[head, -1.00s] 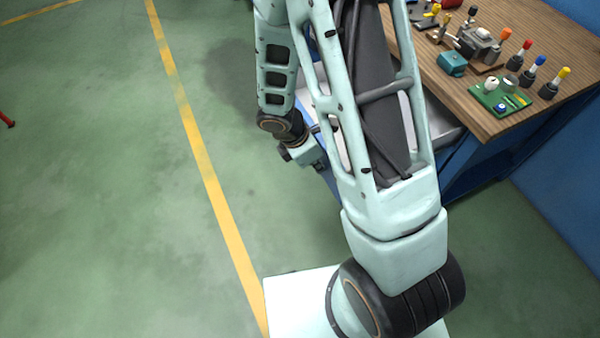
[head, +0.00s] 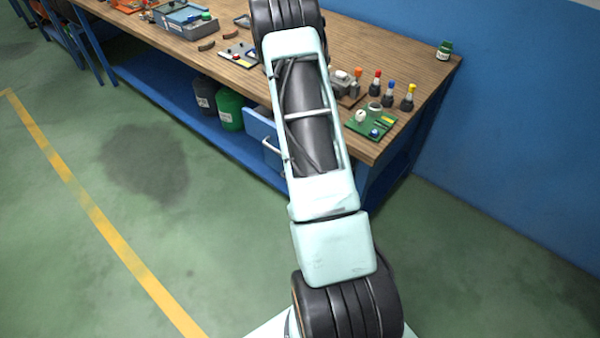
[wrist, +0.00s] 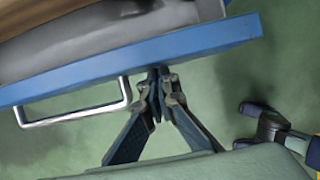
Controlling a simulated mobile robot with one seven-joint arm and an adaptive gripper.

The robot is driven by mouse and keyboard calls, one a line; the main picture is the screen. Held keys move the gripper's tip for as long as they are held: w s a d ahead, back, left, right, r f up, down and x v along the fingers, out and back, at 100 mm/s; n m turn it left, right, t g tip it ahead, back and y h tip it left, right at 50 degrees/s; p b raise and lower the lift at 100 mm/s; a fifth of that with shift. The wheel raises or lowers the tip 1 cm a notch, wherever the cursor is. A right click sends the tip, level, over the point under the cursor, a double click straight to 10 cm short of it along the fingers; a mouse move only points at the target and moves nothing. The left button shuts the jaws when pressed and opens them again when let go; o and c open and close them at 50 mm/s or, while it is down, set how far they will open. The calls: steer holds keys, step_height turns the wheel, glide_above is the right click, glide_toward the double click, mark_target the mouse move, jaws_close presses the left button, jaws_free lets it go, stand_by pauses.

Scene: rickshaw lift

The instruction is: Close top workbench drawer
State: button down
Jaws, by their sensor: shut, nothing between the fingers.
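The top drawer of the workbench shows its blue front (head: 261,127) and pale bar handle (head: 273,149) below the wooden top, left of my arm. My arm covers the rest, so how far it stands out is unclear in the head view. In the wrist view, the blue drawer front (wrist: 200,44) runs across the picture, with its metal handle (wrist: 75,113) at left. My gripper (wrist: 157,76) is shut and empty. Its fingertips are at the front's edge, just right of the handle; I cannot tell whether they touch. The head view hides the gripper.
The workbench top (head: 345,35) carries several tools, a green board (head: 372,122) and colour-topped screwdrivers. A green container (head: 229,108) and a dark one (head: 204,93) stand on the lower shelf. The blue wall (head: 500,130) is at right. Green floor is open at left.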

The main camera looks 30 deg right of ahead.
steer(key=shift+w+d+p, duration=0.25)
steer(key=shift+w+d, duration=0.05)
steer(key=shift+d, duration=0.6)
steer(key=shift+w+d+p, duration=0.25)
steer(key=shift+w+d, duration=0.05)
steer(key=shift+d, duration=0.6)
